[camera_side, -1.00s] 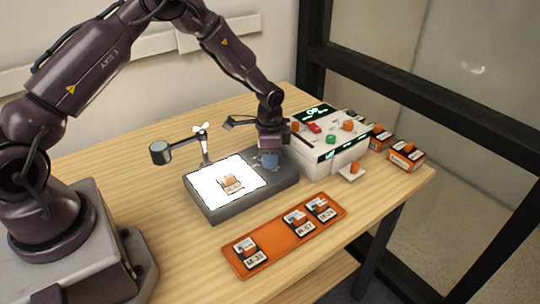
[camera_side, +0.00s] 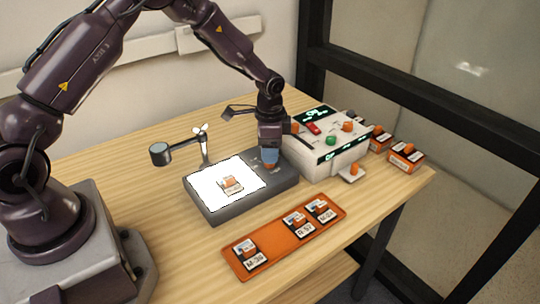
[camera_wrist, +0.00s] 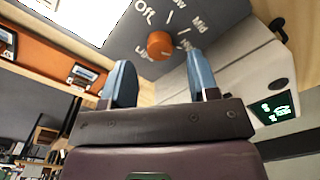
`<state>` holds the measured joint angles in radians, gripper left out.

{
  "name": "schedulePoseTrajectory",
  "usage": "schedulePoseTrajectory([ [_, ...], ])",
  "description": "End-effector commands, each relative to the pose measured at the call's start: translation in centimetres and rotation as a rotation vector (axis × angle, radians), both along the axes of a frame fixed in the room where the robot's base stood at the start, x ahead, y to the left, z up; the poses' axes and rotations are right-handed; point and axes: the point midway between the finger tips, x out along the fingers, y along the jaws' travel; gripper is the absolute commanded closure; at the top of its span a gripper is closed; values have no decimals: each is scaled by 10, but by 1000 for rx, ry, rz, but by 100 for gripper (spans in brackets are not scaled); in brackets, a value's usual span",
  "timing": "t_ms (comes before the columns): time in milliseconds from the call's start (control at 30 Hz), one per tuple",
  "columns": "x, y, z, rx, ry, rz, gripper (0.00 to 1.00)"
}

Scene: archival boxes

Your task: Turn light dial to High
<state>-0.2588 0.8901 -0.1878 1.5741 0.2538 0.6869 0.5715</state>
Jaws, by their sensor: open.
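The light box (camera_side: 212,208) is a dark grey slab with a bright white lit panel. Its orange round dial (camera_wrist: 160,45) sits on the grey strip beside the panel, with printed labels around it; "Off" and "Mid" are readable, others are partly cut or hidden by a finger. The dial's pointer setting cannot be made out. My gripper (camera_wrist: 162,82) has its two blue fingers apart, with the dial showing in the gap beyond the tips. In the side view my gripper (camera_side: 269,159) points down just over the dial; contact cannot be told.
A white device (camera_side: 330,155) with buttons and a green display stands right of my gripper. An orange tray (camera_side: 275,240) with several labelled slides lies in front. A magnifier arm (camera_side: 185,147) stands behind the light box. A small slide (camera_side: 231,185) lies on the lit panel.

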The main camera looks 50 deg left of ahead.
Motion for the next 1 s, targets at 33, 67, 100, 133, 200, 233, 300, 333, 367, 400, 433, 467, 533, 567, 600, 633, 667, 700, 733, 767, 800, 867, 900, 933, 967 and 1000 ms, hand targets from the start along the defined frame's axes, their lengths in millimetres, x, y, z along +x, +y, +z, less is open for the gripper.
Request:
schedulePoseTrajectory([
  [33, 1, 0, 14, 1, -6, 1, 45],
  [67, 1, 0, 21, 2, -6, 1, 45],
  [100, 1, 0, 30, 1, -6, 1, 45],
  [133, 0, 0, 37, 1, -6, 1, 45],
  [200, 0, -1, 52, 1, -6, 0, 45],
  [233, 0, -1, 58, 0, -5, 0, 45],
  [300, 0, -1, 71, 1, -4, 0, 45],
  [333, -1, -1, 76, 1, -4, -1, 45],
  [367, 0, -1, 80, 1, -4, -1, 45],
  [400, 0, -1, 85, 1, -3, -1, 45],
  [433, 0, -1, 89, 1, -3, -1, 45],
  [467, 0, -2, 91, 0, -3, -1, 45],
  [533, -1, -2, 96, 0, -1, 0, 45],
  [567, -1, -2, 97, 0, -1, 0, 45],
  [600, -1, -2, 98, 0, -1, 0, 45],
  [633, -1, -2, 99, 0, -1, 0, 45],
  [667, -1, -2, 99, 0, -1, 0, 45],
  [700, -1, -2, 99, -1, -1, 0, 45],
  [733, -1, -2, 99, -1, -1, 0, 45],
  [767, -1, -2, 99, -1, -1, 0, 45],
  [800, -1, -2, 99, -1, -1, 0, 45],
  [867, -1, -2, 99, -1, -1, 0, 45],
  [900, -1, -2, 98, -1, -1, 2, 45],
  [933, -1, -2, 98, -1, -1, 6, 45],
  [967, -1, -2, 98, 0, 0, 15, 45],
  [1000, -1, -2, 98, -1, -1, 36, 45],
])
